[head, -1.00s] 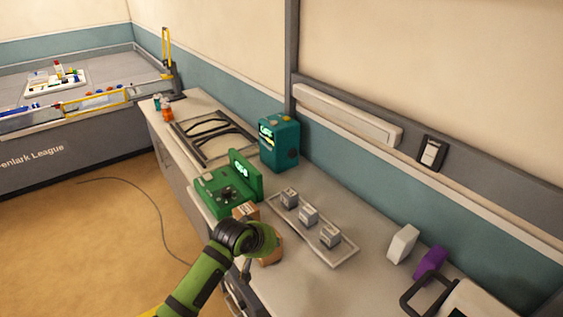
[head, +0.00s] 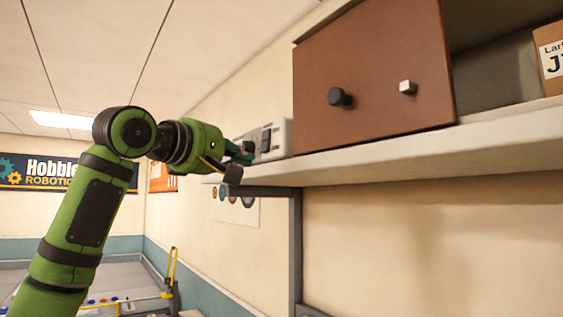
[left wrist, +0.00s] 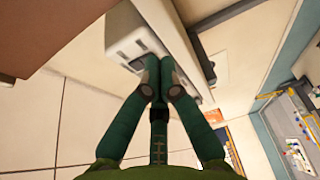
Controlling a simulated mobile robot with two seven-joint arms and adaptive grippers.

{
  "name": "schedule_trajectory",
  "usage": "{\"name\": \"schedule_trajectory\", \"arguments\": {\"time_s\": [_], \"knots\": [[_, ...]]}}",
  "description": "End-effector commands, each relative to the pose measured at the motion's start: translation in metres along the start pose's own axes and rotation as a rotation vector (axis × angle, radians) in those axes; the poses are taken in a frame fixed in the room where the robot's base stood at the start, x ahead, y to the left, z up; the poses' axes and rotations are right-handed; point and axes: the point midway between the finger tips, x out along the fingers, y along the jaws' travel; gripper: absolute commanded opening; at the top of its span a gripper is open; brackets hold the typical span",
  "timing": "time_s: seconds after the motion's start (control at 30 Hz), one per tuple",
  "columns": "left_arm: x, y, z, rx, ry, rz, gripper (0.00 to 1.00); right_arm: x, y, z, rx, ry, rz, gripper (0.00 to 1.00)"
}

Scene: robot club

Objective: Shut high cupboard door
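The cupboard is open to the right of the door. A brown panel, likely the same door, fills the upper left of the left wrist view (left wrist: 50,30). My left gripper (head: 238,163) is raised left of the door and apart from it, near the shelf's left end. In the left wrist view its fingertips (left wrist: 159,62) meet with nothing visible between them. My right gripper is not in view.
A pale grey box (head: 270,138) with dark panels stands on the shelf left of the door, close by my left gripper. The white shelf ledge (head: 430,146) runs below the door. A cardboard box (head: 552,55) sits in the open part at right.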

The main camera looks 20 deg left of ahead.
Motion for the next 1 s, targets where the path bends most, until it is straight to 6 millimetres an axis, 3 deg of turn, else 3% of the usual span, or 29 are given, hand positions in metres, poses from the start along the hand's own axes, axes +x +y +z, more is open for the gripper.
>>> {"name": "schedule_trajectory", "arguments": {"time_s": [0.1, 0.23, 0.37, 0.7, 1.0], "knots": [[-0.017, 0.020, 0.000, -0.036, -0.002, 0.027, 0.00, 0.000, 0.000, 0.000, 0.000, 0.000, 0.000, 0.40], [-0.012, 0.026, 0.000, -0.044, -0.003, 0.032, 0.00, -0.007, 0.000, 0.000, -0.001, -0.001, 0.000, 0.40], [0.008, 0.028, 0.001, -0.042, -0.004, 0.029, 0.00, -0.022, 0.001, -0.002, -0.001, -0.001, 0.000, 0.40], [0.081, 0.033, 0.001, -0.041, -0.003, 0.029, 0.00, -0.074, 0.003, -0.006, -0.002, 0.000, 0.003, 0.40], [0.069, 0.028, 0.032, -0.038, -0.003, 0.034, 0.00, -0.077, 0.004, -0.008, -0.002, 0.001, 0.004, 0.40]]}}
